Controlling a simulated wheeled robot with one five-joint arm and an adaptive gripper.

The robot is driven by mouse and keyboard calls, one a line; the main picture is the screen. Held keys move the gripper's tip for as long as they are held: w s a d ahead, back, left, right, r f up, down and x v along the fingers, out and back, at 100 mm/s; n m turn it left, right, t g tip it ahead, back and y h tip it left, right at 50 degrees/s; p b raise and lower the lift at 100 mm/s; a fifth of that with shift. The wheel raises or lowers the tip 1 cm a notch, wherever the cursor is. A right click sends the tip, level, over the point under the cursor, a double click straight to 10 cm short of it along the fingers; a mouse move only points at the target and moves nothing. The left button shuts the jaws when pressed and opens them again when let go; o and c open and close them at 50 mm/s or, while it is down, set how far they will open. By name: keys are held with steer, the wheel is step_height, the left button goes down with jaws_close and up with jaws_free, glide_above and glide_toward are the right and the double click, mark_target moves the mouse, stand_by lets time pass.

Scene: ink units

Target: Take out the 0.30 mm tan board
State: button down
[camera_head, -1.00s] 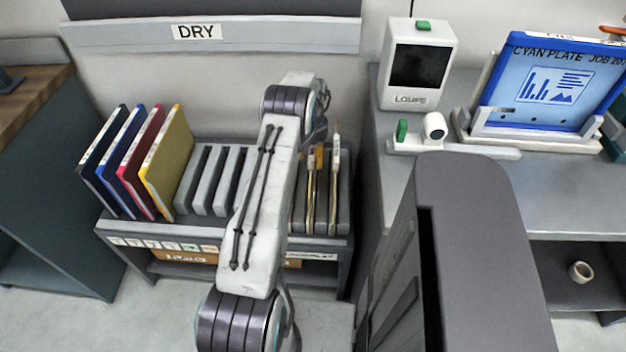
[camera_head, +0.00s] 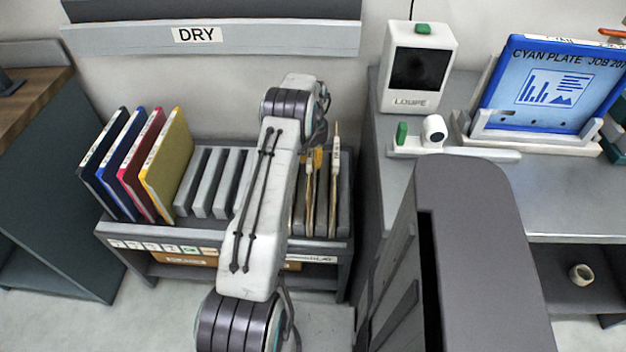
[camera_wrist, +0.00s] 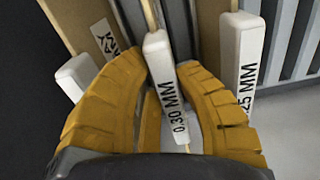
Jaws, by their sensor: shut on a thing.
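The 0.30 mm tan board shows in the wrist view as a thin edge with a white tag (camera_wrist: 163,72) marked "0.30 MM". My gripper (camera_wrist: 160,85), with yellow ribbed fingers, is shut on this board, one finger on each side of the tag. In the head view my gripper is mostly hidden behind my arm, near the tan boards in the dark rack (camera_head: 345,205). I cannot tell there which board is held or whether it is raised from its slot.
A board tagged "0.25 MM" (camera_wrist: 238,50) stands close on the right, and another tan board (camera_wrist: 95,30) on the left. Dark, blue, red and yellow boards (camera_head: 170,160) fill the rack's left side, beside empty slots. A loupe device (camera_head: 420,65) stands on the right bench.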

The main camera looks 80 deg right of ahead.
steer(key=shift+r, duration=0.1)
steer(key=shift+r+p, duration=2.75)
steer(key=shift+r, duration=2.7)
